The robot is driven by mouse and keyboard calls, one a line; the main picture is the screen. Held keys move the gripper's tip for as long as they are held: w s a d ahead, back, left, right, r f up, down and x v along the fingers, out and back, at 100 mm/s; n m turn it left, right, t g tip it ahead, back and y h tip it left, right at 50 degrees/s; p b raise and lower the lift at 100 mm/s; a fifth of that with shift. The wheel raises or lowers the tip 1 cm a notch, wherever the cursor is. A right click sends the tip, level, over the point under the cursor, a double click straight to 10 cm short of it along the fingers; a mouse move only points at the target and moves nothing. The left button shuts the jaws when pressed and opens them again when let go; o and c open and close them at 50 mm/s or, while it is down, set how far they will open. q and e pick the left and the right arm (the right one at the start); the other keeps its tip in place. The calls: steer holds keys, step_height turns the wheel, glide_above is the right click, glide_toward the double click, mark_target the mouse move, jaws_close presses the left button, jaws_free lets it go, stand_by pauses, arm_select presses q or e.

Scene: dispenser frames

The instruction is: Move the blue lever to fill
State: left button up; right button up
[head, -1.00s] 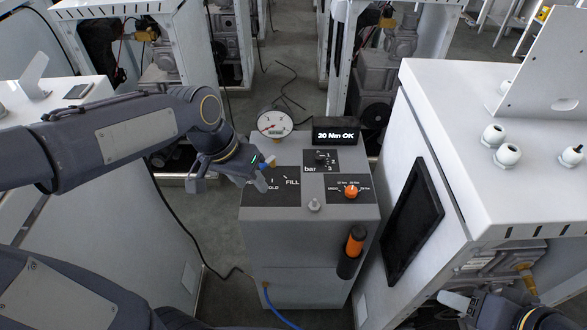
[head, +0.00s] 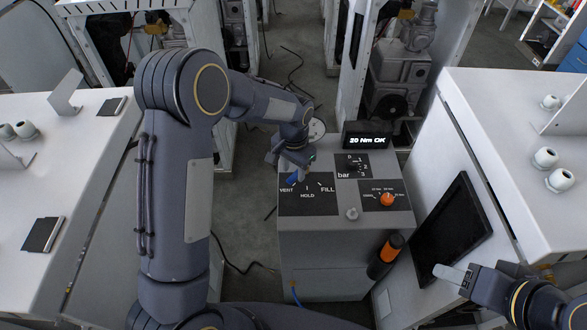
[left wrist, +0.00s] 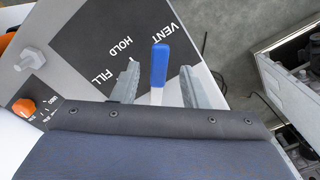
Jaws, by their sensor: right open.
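The blue lever (left wrist: 160,66) stands between the two fingers of my left gripper (left wrist: 161,88) in the left wrist view. Its handle lies by the VENT label, and gaps show between it and both fingers. In the head view a bit of the blue lever (head: 292,179) shows below my left gripper (head: 288,163), near VENT. The black label plate (head: 308,207) reads VENT, HOLD and FILL, with FILL on the right. My right gripper (head: 456,275) is open at the lower right, away from the lever; its fingers are only partly visible.
White cabinets stand on both sides, and a dark tablet (head: 450,233) is at the right.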

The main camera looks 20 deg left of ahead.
arm_select(q)
steer(key=shift+f, duration=0.7)
jaws_close()
